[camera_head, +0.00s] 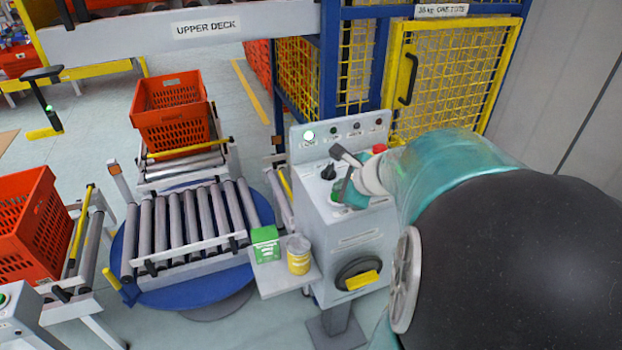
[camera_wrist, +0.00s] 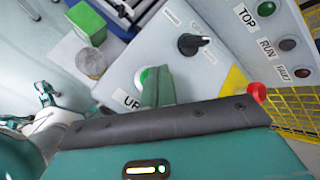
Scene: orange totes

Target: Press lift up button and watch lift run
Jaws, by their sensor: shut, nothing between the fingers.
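The grey control box (camera_head: 350,240) stands in the middle of the head view. My gripper (camera_head: 345,192) is over its sloped top, fingers shut and empty. In the wrist view, my fingers (camera_wrist: 156,84) are at a green button (camera_wrist: 145,76) beside an "UP" label (camera_wrist: 131,102) and partly cover it; whether they touch it I cannot tell. A black selector knob (camera_wrist: 190,43) and a red button (camera_wrist: 257,92) are near. On the back panel, one lamp (camera_head: 309,135) glows and the others look dark. The lift's yellow mesh gate (camera_head: 450,80) looks closed behind; its platform is not clearly visible.
A roller turntable (camera_head: 190,225) is left of the box, with orange totes (camera_head: 172,112) on conveyors beyond and at the left edge. A small shelf on the box holds a green box (camera_head: 265,244) and a yellow tin (camera_head: 299,255). The upper deck beam (camera_head: 150,35) crosses above.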

